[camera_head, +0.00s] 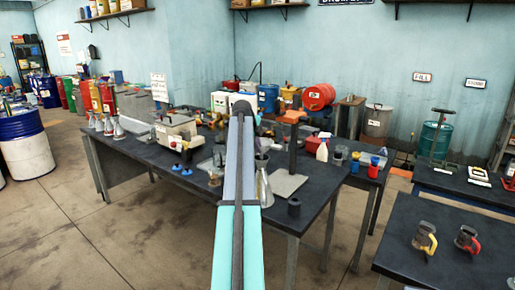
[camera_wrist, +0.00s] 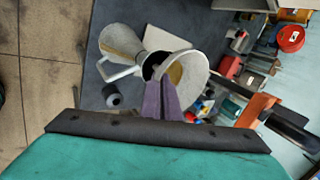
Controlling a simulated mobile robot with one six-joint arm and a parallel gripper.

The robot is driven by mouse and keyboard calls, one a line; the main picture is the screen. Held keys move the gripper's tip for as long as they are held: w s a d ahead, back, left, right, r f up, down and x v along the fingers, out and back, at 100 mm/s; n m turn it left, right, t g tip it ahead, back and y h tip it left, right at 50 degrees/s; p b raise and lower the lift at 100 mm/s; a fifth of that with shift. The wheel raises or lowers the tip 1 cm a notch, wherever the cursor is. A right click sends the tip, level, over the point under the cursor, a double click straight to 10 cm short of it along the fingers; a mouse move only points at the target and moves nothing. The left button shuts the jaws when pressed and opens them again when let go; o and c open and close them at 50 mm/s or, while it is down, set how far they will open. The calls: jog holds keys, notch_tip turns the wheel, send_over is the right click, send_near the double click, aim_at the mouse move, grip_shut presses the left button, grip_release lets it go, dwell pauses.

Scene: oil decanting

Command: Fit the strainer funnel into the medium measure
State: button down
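The strainer funnel (camera_wrist: 196,71), a pale metal cone with a brassy inside, shows in the wrist view with its mouth tilted towards the camera. My gripper (camera_wrist: 160,98) appears closed on the near side of its rim. The medium measure (camera_wrist: 122,43), a shiny metal cone with a side handle, is directly beyond and left of the funnel. The measure also shows in the head view (camera_head: 265,188) on the dark table near its front edge, partly behind my arm. The funnel's spout is hidden, so I cannot tell whether it is inside the measure's neck.
A black cylinder (camera_head: 294,208) stands right of the measure, near the table corner. An orange-topped post (camera_head: 293,145) on a grey plate (camera_head: 289,187) rises behind it. A glass jar (camera_head: 215,179) is to the left.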

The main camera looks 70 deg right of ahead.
jog(key=shift+f+b, duration=0.85)
jog(key=shift+f, duration=0.9)
jog(key=c, duration=1.9)
grip_release()
jog(key=shift+c, duration=0.2)
jog(key=shift+a, duration=0.15)
jog(key=shift+s+f, duration=0.1)
jog(key=shift+f, duration=0.05)
jog(key=shift+a, duration=0.1)
jog(key=b+v, duration=0.4)
jog(key=v, duration=1)
jog(key=shift+r, duration=0.35)
